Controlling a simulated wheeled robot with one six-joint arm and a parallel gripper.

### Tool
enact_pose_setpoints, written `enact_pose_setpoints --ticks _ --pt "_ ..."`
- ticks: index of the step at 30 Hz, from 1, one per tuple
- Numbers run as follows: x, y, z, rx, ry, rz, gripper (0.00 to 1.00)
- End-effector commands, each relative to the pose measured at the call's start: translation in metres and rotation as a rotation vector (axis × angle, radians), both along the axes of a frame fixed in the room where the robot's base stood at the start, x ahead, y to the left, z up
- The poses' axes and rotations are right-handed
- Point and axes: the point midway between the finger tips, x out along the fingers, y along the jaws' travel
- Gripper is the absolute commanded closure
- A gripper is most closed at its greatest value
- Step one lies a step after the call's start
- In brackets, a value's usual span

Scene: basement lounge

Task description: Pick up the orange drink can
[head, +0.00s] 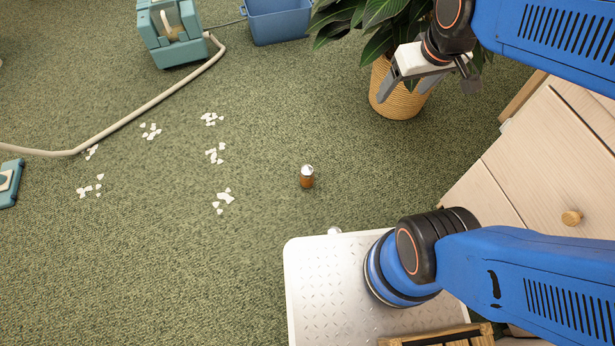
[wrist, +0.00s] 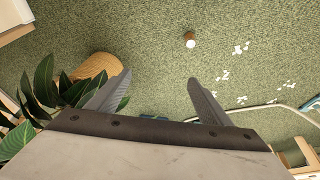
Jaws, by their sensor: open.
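The orange drink can (head: 307,177) stands upright on the green carpet, just beyond my base plate in the head view. It has an orange-brown side and a pale top. In the wrist view the can (wrist: 190,41) is small, near the top, beyond the fingertips. My gripper (head: 420,96) is open and empty, up at the right of the head view, in front of the plant pot. In the wrist view its two fingers (wrist: 159,82) are spread wide with only carpet between them. The can is apart from the gripper.
A potted plant in a woven basket (head: 400,96) stands behind the gripper. A wooden drawer cabinet (head: 535,160) is at the right. Several clusters of white scraps (head: 224,200) lie left of the can. A teal vacuum (head: 172,32), its hose and a blue bin (head: 277,22) are farther back.

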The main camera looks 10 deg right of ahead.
Motion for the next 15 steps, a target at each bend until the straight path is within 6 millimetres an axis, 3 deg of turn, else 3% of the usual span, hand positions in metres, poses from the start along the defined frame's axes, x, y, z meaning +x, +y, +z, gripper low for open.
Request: enact_pose_setpoints --ticks 15 --pt "0.089 0.04 -0.068 -0.04 0.078 0.18 0.27"
